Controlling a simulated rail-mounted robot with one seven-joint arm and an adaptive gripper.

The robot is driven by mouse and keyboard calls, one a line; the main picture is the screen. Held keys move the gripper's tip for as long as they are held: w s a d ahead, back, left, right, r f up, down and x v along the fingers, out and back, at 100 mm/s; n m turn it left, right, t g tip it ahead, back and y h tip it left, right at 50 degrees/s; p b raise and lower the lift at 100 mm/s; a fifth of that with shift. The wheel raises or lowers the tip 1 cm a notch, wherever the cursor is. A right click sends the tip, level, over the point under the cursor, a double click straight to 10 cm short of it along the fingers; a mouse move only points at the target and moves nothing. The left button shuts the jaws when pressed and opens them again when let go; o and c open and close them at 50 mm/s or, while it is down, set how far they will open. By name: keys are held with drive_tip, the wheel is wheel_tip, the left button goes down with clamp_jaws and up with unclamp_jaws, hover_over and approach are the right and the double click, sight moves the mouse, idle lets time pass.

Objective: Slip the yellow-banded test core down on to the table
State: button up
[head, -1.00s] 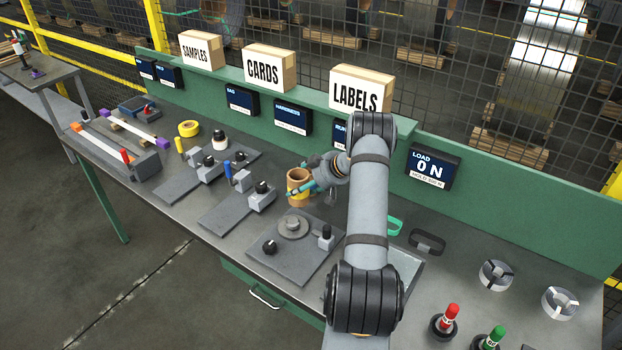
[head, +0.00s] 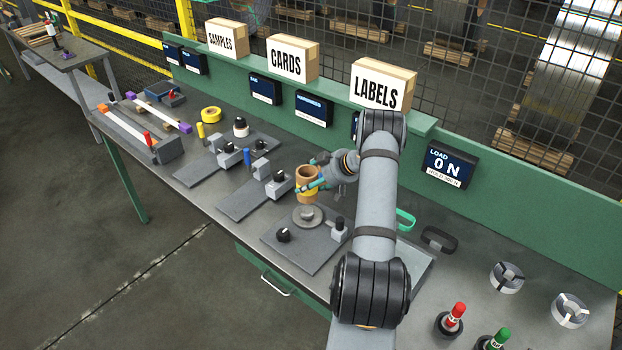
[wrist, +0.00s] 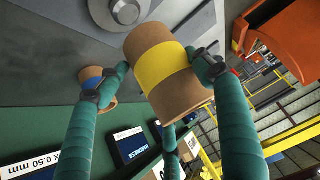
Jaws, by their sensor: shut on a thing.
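The yellow-banded test core (head: 307,173) is a brown, hollow cylinder with a broad yellow band. My gripper (head: 310,187) is shut on it from the side. In the wrist view the core (wrist: 158,52) sits tilted in the picture between teal fingers (wrist: 165,72), with the yellow band between them. In the head view it appears just behind and above the round disc (head: 308,216) of a grey tester plate; I cannot tell its exact height over the table (head: 400,285). A second brown core with a blue band (wrist: 95,75) shows in the wrist view beyond one finger.
A black knob (head: 283,236) and a small post (head: 339,228) stand on the tester plate. Other grey fixtures (head: 255,190) lie to the left. A green back panel (head: 500,195) closes the table's rear. Red and green markers (head: 455,312) stand at front right.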

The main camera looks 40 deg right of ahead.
drive_tip(key=b, duration=0.3)
hover_over(311, 209)
drive_tip(key=shift+f, duration=2.55)
drive_tip(key=shift+r+p, duration=0.1)
drive_tip(key=shift+p, duration=0.95)
drive_tip(key=shift+f+b, duration=1.45)
drive_tip(key=shift+f, duration=0.7)
drive_tip(key=o, duration=1.3)
drive_tip(key=shift+r, duration=0.1)
drive_tip(key=v, duration=1.2)
